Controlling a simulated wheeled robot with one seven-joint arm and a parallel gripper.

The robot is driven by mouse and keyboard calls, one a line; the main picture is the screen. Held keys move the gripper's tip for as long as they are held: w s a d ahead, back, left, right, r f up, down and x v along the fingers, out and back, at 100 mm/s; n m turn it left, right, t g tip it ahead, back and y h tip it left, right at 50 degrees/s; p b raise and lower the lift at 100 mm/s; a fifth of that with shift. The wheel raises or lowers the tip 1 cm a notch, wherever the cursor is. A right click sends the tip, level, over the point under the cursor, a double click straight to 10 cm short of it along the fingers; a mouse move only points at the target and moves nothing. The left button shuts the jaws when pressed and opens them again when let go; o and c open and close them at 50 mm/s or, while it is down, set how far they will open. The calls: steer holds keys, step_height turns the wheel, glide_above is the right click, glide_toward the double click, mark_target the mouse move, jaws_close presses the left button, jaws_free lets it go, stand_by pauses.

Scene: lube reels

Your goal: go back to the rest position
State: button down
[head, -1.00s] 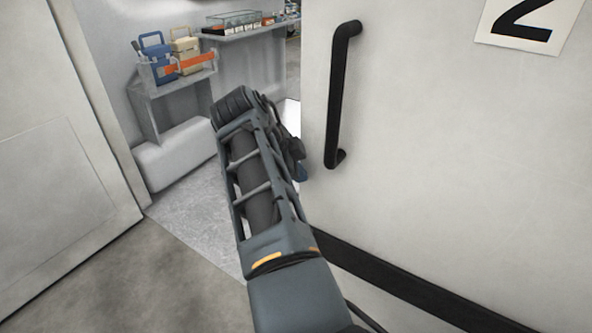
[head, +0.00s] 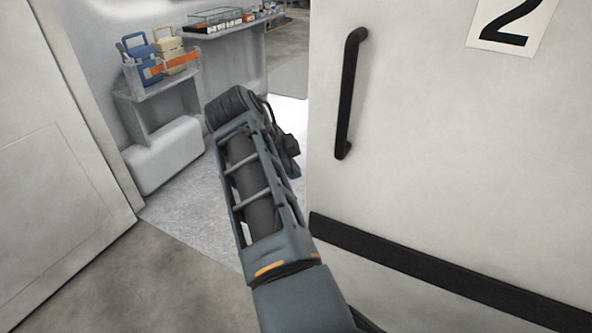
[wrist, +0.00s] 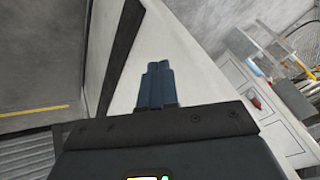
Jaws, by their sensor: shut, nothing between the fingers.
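My gripper (wrist: 158,84) shows in the wrist view with its two blue fingers together and nothing between them. It points past a pale door edge or wall. In the head view my arm reaches forward into the opening beside the white door (head: 440,150), and the gripper itself is mostly hidden behind my arm. The door carries a black vertical handle (head: 350,95) and a sign with the number 2 (head: 512,25). My arm is left of the handle and apart from it.
Through the opening, a grey shelf (head: 160,88) holds a blue container (head: 137,50), a tan container (head: 170,45) and an orange item (head: 176,62). A glass case (head: 215,20) stands on a counter behind. A pale panel (head: 60,150) bounds the left. Grey floor between is clear.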

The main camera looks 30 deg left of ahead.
steer(key=a+v, duration=0.1)
steer(key=v, duration=0.6)
steer(key=shift+a, duration=0.35)
